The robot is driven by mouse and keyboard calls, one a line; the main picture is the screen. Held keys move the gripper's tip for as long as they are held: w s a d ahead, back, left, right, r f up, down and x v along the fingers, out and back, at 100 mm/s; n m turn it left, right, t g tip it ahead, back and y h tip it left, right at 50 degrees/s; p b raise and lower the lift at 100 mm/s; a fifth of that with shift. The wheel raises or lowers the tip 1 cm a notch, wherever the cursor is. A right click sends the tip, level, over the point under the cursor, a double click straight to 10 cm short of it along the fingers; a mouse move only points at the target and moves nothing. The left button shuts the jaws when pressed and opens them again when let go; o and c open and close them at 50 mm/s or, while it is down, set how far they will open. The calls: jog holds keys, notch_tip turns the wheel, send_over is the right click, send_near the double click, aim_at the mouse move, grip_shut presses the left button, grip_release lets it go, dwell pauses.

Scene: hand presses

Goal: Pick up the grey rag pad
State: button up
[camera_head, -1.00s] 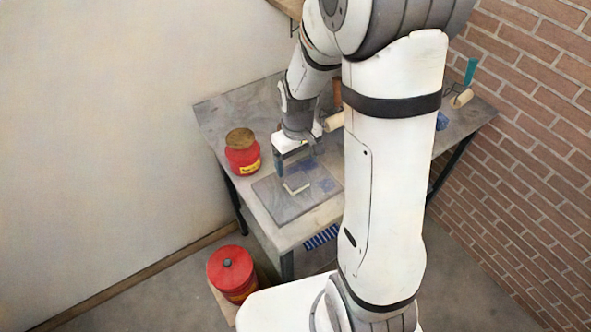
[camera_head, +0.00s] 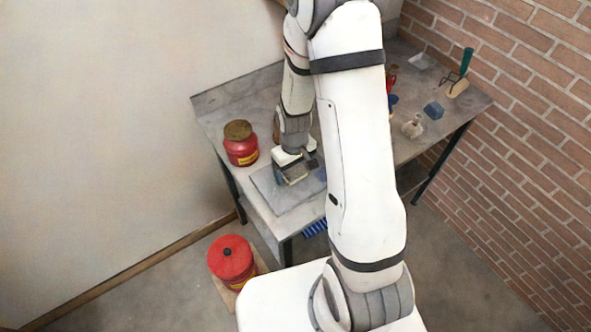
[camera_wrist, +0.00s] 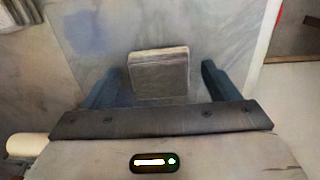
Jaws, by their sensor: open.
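The grey rag pad (camera_wrist: 158,74) is a small, squarish pad with a paler far edge. In the wrist view it lies between the two blue fingers of my gripper (camera_wrist: 160,80). A gap shows on each side of it, and the fingers are open. In the head view my gripper (camera_head: 293,177) is low over the slab on the table, and the pad is mostly hidden by it. I cannot tell the exact height of the fingertips over the slab.
The pad lies on a grey slab (camera_head: 272,202) with bluish stains. A red tin with a brown lid (camera_head: 241,150) stands left of my gripper. A blue block (camera_head: 433,110) and a glass bottle (camera_head: 413,126) stand farther right. A red can (camera_head: 232,259) is below, off the table.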

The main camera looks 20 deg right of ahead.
aim_at(294, 168)
jog(key=shift+c, duration=0.5)
jog(key=c, duration=1)
jog(key=shift+c, duration=0.2)
jog(key=shift+r, duration=0.1)
notch_tip(294, 168, up, 10)
jog(key=shift+f+b, duration=0.1)
jog(key=shift+b, duration=0.6)
jog(key=o, duration=0.4)
jog(key=shift+c, duration=1.1)
